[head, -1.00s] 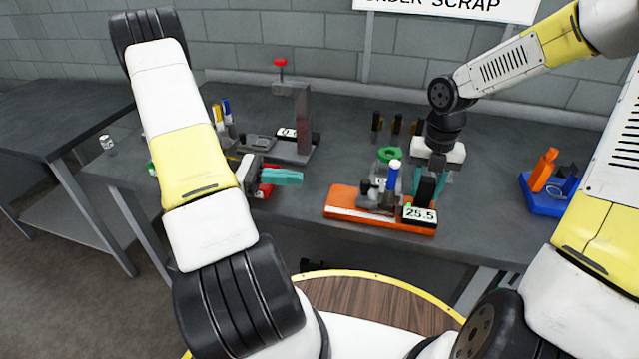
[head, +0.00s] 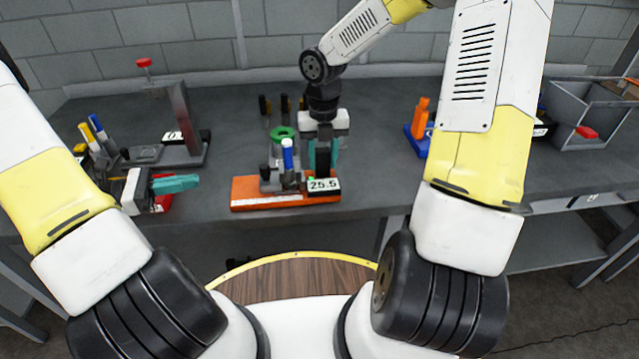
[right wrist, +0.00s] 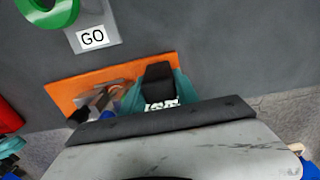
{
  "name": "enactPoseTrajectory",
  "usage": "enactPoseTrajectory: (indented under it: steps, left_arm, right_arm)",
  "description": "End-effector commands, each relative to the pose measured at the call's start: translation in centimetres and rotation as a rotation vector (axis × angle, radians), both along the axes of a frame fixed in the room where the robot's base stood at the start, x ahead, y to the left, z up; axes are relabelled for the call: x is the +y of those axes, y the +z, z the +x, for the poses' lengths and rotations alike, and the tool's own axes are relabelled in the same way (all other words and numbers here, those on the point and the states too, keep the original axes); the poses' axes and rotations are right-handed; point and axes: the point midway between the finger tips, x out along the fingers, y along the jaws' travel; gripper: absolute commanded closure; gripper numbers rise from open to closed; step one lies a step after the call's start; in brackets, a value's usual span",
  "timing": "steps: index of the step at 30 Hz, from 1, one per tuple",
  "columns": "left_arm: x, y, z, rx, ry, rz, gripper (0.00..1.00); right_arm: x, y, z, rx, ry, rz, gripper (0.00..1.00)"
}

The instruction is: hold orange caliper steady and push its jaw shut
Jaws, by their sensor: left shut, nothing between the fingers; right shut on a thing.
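The orange caliper (head: 265,201) lies near the front edge of the grey table, with a dark slide and a display reading 25.5 at its right end. Its orange base also shows in the right wrist view (right wrist: 75,93). My right gripper (head: 321,165) points down with its teal fingers shut on the caliper's black upright block behind the display. This black block (right wrist: 158,82) shows between the fingers in the right wrist view. My left gripper (head: 186,183) is shut and empty, held to the left of the caliper and apart from it. The caliper's jaw gap is too small to make out.
A green ring (head: 283,133) on a grey block marked GO (right wrist: 92,37) stands behind the caliper. A stand with a red knob (head: 144,63) and several markers are at the left. A blue holder with an orange piece (head: 420,115) and a grey bin (head: 580,115) are at the right.

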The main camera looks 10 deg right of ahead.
Motion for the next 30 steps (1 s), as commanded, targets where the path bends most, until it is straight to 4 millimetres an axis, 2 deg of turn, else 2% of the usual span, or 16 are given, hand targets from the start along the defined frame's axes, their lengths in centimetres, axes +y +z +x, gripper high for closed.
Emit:
enactPoseTrajectory:
  steps: [13, 14, 17, 18, 26, 30]
  left_arm:
    - [0.00, 0.00, 0.00, 0.000, 0.000, 0.000, 1.00]
    - [0.00, 0.00, 0.00, 0.000, 0.000, 0.000, 1.00]
    - [0.00, 0.00, 0.00, 0.000, 0.000, 0.000, 1.00]
    - [0.00, 0.00, 0.00, 0.000, 0.000, 0.000, 1.00]
    - [0.00, 0.00, 0.00, 0.000, 0.000, 0.000, 1.00]
    - [0.00, 0.00, 0.00, 0.000, 0.000, 0.000, 1.00]
  right_arm:
    - [-0.04, 0.06, 0.06, -0.002, 0.000, -0.001, 1.00]
    - [-0.04, 0.06, 0.06, -0.002, 0.000, -0.001, 0.62]
    - [-0.03, 0.05, 0.05, -0.002, 0.000, -0.001, 0.42]
    - [-0.03, 0.04, 0.05, -0.001, 0.000, -0.001, 0.38]
    - [-0.01, 0.03, 0.02, -0.001, 0.000, 0.000, 0.38]
    - [-0.01, 0.83, 0.09, -0.003, -0.002, 0.000, 0.38]
